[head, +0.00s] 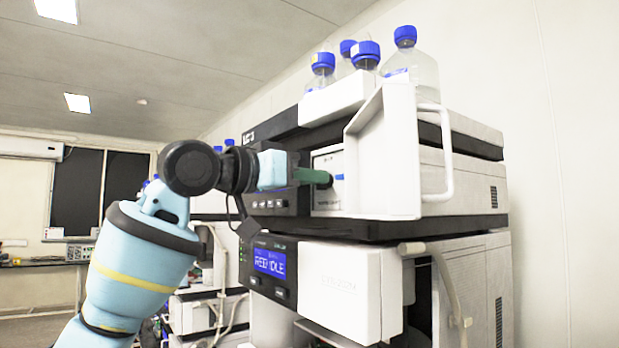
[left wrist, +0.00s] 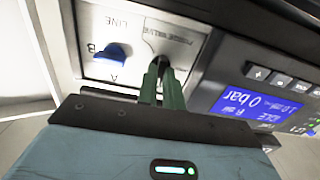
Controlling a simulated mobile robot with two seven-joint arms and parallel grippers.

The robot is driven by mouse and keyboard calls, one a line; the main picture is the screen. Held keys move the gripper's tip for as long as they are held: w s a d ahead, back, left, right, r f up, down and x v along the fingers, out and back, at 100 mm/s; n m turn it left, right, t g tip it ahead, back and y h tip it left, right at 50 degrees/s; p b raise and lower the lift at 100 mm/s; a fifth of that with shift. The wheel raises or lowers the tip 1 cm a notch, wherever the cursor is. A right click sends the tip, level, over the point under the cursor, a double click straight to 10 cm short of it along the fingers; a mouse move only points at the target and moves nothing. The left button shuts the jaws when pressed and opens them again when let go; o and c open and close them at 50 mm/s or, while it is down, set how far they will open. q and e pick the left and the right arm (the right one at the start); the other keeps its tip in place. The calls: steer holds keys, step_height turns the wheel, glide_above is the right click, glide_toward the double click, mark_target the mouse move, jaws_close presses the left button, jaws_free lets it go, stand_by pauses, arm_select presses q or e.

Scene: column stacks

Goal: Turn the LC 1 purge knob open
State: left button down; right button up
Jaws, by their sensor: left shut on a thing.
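The purge knob (head: 326,180) is a small dark knob on the white front panel of the LC stack's upper module. My left gripper (head: 318,177) reaches it from the left, its green fingers shut on the knob. In the left wrist view, the green fingertips (left wrist: 162,68) meet at the panel under the printed purge valve label. They hide most of the knob there, so its turn angle cannot be told. My right gripper is in neither view.
A blue line selector knob (left wrist: 118,56) sits close beside the fingers. A display (left wrist: 258,105) reads 0 bar. An open white door (head: 385,155) with a handle stands right of the knob. Blue-capped bottles (head: 410,68) stand on top. A lower module has another lit display (head: 270,263).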

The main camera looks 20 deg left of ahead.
arm_select(q)
steer(key=n, duration=0.4)
steer(key=shift+w+a+f+n, duration=0.1)
steer(key=shift+n, duration=3.35)
steer(key=shift+a+f+n, duration=0.1)
steer(key=shift+n, duration=3.35)
steer(key=c, duration=1.5)
jaws_free()
steer(key=shift+c, duration=0.2)
